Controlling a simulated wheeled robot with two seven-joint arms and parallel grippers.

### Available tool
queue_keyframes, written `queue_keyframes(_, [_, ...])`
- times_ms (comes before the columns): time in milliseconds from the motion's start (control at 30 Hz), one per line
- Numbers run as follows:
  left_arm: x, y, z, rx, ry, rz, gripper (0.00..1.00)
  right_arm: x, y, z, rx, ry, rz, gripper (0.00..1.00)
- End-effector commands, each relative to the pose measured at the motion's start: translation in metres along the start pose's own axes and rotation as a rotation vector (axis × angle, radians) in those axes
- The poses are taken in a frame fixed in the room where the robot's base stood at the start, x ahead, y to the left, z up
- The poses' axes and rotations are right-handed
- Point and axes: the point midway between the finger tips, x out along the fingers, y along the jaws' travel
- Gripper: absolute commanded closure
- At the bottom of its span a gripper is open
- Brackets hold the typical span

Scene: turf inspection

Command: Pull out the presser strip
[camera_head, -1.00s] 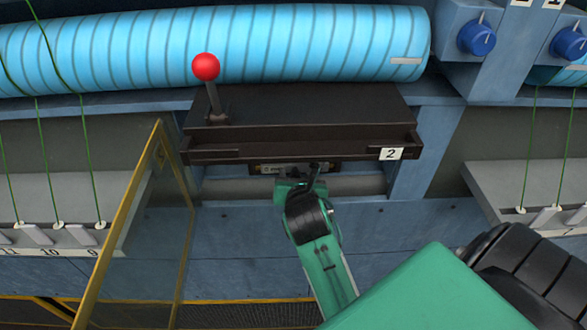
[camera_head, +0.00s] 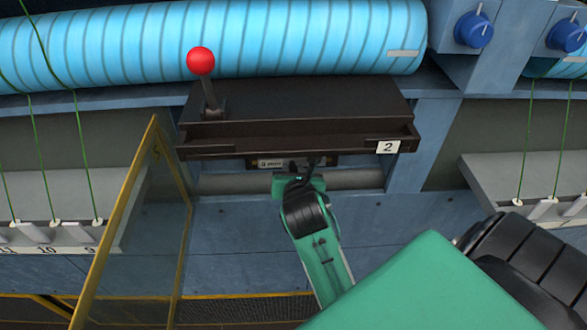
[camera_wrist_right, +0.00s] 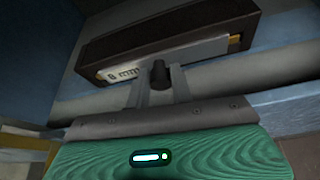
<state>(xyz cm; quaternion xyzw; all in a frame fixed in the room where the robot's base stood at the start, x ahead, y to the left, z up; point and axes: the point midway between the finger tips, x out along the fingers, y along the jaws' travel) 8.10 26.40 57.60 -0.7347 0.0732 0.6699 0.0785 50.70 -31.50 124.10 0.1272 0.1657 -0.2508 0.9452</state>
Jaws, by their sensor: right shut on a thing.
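The presser strip (camera_wrist_right: 125,73) shows in the right wrist view as a pale metal bar with printed marks, set in the underside of a dark housing (camera_wrist_right: 165,32). A dark round knob (camera_wrist_right: 160,72) stands out from its middle. My right gripper (camera_wrist_right: 160,84) has its two grey fingers on either side of this knob, shut on it. In the head view the strip (camera_head: 270,163) shows as a small labelled bar under the housing's front edge, and my right gripper (camera_head: 302,172) is just below it, partly hidden by its own wrist. My left gripper is not in view.
The housing carries a red-ball lever (camera_head: 201,61) and a "2" plate (camera_head: 388,147). A blue ribbed roll (camera_head: 220,40) lies behind. A yellow-framed clear panel (camera_head: 135,225) stands open at left. Green threads run at both sides. Blue knobs (camera_head: 474,30) sit at upper right.

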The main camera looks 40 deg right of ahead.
Motion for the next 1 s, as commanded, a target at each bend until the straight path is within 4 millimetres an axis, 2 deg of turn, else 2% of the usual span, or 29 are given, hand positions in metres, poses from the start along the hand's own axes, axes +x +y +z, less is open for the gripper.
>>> queue_keyframes(1000, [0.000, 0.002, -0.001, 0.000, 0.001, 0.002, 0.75, -0.028, 0.000, -0.013, -0.002, 0.005, -0.001, 1.00])
